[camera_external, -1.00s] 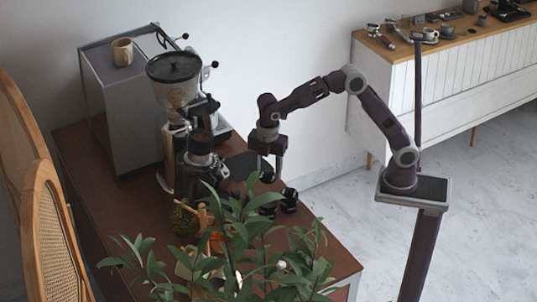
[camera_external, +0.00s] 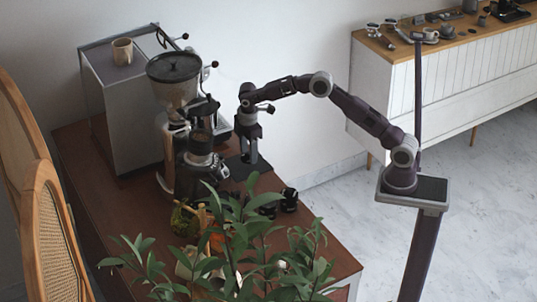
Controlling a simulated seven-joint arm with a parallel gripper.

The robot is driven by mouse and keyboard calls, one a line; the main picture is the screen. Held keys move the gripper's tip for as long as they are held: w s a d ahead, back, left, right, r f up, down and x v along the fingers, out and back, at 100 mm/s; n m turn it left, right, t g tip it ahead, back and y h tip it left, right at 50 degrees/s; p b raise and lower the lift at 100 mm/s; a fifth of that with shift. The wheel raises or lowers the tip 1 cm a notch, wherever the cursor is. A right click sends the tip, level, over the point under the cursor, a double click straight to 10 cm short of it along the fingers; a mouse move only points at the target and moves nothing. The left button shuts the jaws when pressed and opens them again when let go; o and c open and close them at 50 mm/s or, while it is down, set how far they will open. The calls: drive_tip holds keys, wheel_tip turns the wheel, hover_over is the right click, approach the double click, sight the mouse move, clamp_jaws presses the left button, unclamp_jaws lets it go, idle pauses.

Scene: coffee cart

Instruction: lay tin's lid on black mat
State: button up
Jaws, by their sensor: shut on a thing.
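My gripper (camera_external: 249,158) points down over the black mat (camera_external: 234,171), which lies on the brown cart top to the right of the grinder. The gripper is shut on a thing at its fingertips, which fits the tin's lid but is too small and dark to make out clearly. I cannot tell whether it touches the mat. The tin itself cannot be picked out with certainty; leaves hide part of the cart top.
The coffee grinder (camera_external: 176,80) stands close left of my gripper, before a grey machine with a cup (camera_external: 122,51) on top. Small black items (camera_external: 289,200) stand to the front right. A leafy plant (camera_external: 240,245) covers the cart's front.

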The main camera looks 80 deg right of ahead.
sight(249, 170)
wheel_tip(249, 170, down, 4)
drive_tip(key=shift+f, duration=0.25)
drive_tip(key=shift+f, duration=0.15)
drive_tip(key=o, duration=1.3)
wheel_tip(249, 170, up, 13)
drive_tip(key=shift+f, duration=0.2)
